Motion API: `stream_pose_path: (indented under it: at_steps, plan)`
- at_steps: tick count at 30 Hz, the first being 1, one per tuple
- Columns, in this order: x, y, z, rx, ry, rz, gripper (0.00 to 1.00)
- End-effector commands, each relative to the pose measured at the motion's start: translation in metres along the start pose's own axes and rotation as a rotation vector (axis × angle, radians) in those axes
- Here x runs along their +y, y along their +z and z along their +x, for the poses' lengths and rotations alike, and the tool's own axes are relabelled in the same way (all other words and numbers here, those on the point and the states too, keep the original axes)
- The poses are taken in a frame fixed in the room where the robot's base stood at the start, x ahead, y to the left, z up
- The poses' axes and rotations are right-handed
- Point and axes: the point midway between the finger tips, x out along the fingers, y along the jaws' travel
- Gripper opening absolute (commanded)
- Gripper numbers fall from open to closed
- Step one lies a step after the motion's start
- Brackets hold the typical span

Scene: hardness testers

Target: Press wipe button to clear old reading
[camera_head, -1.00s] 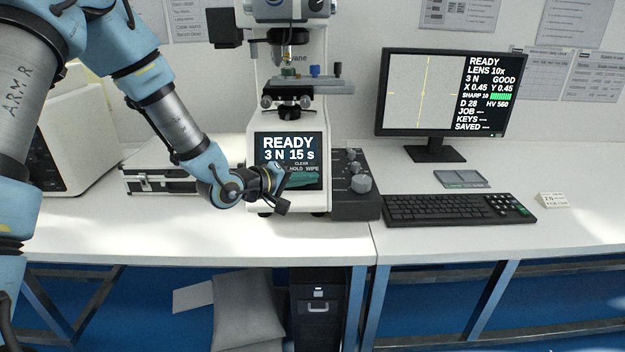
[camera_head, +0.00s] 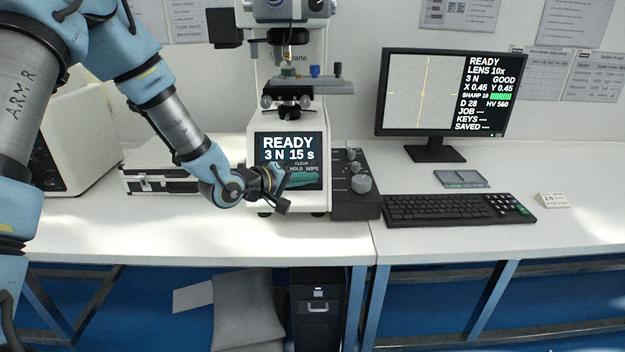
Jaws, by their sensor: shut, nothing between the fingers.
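The hardness tester (camera_head: 262,125) stands upright on the white bench, left of the monitor. Its front screen (camera_head: 290,148) reads READY, 3 N, 15 s. Small labels CLEAR, HOLD and WIPE sit low on the screen, with the WIPE label (camera_head: 312,168) at the right. My gripper (camera_head: 282,180) is shut and empty at the lower part of this screen, just below and left of the WIPE label. A teal shape (camera_head: 303,180) shows beneath the labels. I cannot tell whether the fingertips touch the panel.
A dark knob panel (camera_head: 352,205) adjoins the tester's right side. The monitor (camera_head: 440,95), keyboard (camera_head: 455,210) and a small grey pad (camera_head: 460,179) are farther right. A metal case (camera_head: 150,180) lies behind my arm at left. The bench front is clear.

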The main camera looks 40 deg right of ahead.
Motion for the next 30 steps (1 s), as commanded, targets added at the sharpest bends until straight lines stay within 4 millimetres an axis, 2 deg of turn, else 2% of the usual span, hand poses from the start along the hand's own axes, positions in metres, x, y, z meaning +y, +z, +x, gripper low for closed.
stream_pose_path:
  at_steps: [22, 30]
  plan:
    - [-0.0025, -0.0028, 0.0036, 0.0, 0.0, 0.0, 0.0]
    - [0.0029, 0.0012, -0.0031, 0.0, 0.0, 0.0, 0.0]
